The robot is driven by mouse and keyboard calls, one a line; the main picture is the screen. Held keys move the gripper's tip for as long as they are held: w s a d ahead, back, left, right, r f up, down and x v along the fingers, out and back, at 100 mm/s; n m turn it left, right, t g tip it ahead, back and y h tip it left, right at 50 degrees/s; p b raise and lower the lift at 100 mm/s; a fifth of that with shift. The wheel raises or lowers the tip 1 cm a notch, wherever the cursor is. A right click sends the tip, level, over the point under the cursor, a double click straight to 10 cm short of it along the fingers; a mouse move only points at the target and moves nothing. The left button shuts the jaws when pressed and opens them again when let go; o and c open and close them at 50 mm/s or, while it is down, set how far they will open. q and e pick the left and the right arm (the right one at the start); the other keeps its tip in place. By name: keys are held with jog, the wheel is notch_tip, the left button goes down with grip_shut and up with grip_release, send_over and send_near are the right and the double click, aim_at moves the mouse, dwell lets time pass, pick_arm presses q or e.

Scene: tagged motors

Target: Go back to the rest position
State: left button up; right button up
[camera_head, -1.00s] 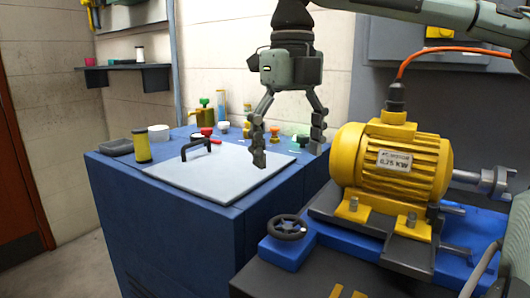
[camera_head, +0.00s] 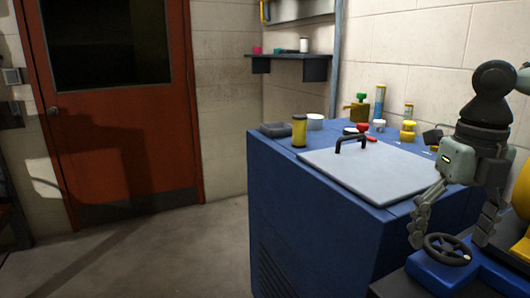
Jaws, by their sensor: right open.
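My right gripper (camera_head: 449,238) is at the right edge of the head view, pointing down. Its fingers are spread open with nothing between them. It hangs in front of the right part of the blue cabinet (camera_head: 315,220), near a black handwheel (camera_head: 447,249) on a blue base. I cannot tell whether a fingertip touches anything. My left gripper is not in view.
On the cabinet lie a pale lid (camera_head: 375,175) with a black handle (camera_head: 351,143), a yellow cylinder (camera_head: 299,131), a grey tray (camera_head: 275,130) and several small bottles. A red-brown door (camera_head: 120,130) stands at the left. The floor (camera_head: 190,250) before it is clear.

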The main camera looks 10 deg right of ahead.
jog(key=shift+r, duration=0.15)
notch_tip(320, 180, up, 12)
jog(key=f, duration=0.1)
notch_tip(320, 180, down, 11)
jog(key=shift+r, duration=0.1)
jog(key=shift+f, duration=0.3)
jog(key=m, duration=0.5)
jog(key=shift+m, duration=0.3)
jog(key=m, duration=0.6)
jog(key=shift+r, duration=0.1)
jog(key=m, duration=0.6)
jog(key=shift+s, duration=0.15)
jog(key=m, duration=0.5)
jog(key=shift+m, duration=0.3)
